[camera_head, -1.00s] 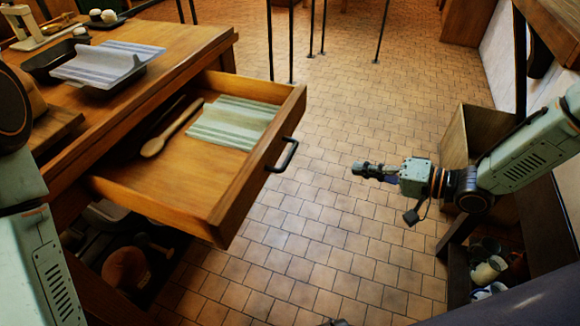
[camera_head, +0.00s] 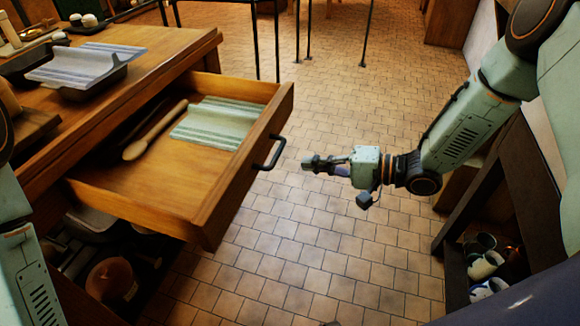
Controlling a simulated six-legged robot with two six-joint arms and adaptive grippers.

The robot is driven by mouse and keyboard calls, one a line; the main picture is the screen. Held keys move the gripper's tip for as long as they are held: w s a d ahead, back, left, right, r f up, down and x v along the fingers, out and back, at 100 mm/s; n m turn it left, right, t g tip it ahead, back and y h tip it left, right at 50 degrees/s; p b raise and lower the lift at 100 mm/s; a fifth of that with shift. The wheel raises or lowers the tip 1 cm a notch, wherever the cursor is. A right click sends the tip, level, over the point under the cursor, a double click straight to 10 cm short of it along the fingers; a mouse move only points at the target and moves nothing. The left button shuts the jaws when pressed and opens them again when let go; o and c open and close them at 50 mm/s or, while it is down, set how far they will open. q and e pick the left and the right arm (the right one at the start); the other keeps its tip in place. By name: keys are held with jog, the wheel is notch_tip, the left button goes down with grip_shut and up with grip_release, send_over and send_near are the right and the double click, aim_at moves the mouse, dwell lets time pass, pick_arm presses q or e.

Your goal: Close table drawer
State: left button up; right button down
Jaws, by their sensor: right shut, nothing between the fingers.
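The wooden table drawer (camera_head: 232,190) is pulled well out of the wooden table (camera_head: 150,75) at the left. Its front carries a dark bar handle (camera_head: 273,156). Inside the drawer lie a wooden spoon (camera_head: 150,135) and a folded striped green cloth (camera_head: 215,122). My right gripper (camera_head: 308,162) is shut and empty, just right of the handle in the picture, with a small gap showing between them. My left gripper is out of view; only part of my left arm shows at the left edge.
A dark tray with a striped cloth (camera_head: 85,63) stands on the tabletop. A shelf at the lower right holds several mugs (camera_head: 484,265). Under the drawer, an open space holds a round orange-brown object (camera_head: 110,279). The tiled floor (camera_head: 330,245) before the drawer is clear.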

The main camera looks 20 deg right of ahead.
aim_at(276, 161)
jog(key=shift+b+x, duration=0.9)
jog(key=shift+x, duration=2)
jog(key=shift+a, duration=0.15)
